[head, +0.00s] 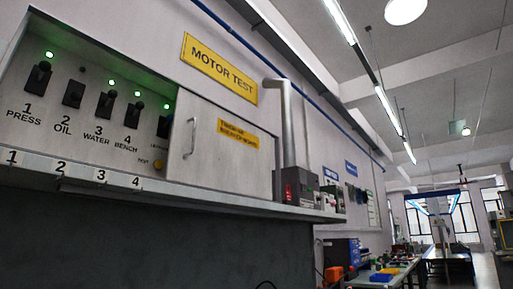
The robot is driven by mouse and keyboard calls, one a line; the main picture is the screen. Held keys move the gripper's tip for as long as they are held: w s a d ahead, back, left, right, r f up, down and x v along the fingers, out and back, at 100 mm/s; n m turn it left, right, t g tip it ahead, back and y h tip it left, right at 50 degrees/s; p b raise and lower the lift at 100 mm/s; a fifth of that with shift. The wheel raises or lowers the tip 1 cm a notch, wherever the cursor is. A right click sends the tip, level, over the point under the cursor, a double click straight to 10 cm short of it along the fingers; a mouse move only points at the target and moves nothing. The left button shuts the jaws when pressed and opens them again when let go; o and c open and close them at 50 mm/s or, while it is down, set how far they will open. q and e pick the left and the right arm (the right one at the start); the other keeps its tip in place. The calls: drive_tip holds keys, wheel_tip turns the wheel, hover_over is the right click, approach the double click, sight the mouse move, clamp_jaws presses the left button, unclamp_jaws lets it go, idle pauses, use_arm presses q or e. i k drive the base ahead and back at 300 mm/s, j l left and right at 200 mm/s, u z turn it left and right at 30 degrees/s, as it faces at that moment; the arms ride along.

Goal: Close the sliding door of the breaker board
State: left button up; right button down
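The breaker board (62,120) is on the wall at the left, with its left part open. Several black breaker switches show there, labelled 1 PRESS, 2 OIL, 3 WATER, 4 BENCH, and a partly covered one at the right. Most have a green light above; the one above OIL is dark. The grey sliding door (222,155) stands over the right part of the board. Its upright bar handle (191,137) is near its left edge, and a yellow label is on its upper right. Neither gripper is in view.
A ledge (190,192) numbered 1 to 4 runs below the board. A grey box with red lights (297,187) and a vertical pipe (287,125) stand right of the door. Workbenches (385,278) are farther back at the right, beside open floor (484,270).

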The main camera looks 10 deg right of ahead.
sight(212, 146)
drive_tip(key=i+l, duration=0.25)
drive_tip(key=i+l+u, duration=0.1)
drive_tip(key=i+l, duration=0.15)
drive_tip(key=l, duration=0.2)
drive_tip(key=i+l, duration=0.25)
drive_tip(key=l, duration=0.15)
drive_tip(key=i+l+u, duration=0.1)
drive_tip(key=i+l, duration=0.4)
drive_tip(key=l, duration=0.25)
drive_tip(key=u, duration=0.05)
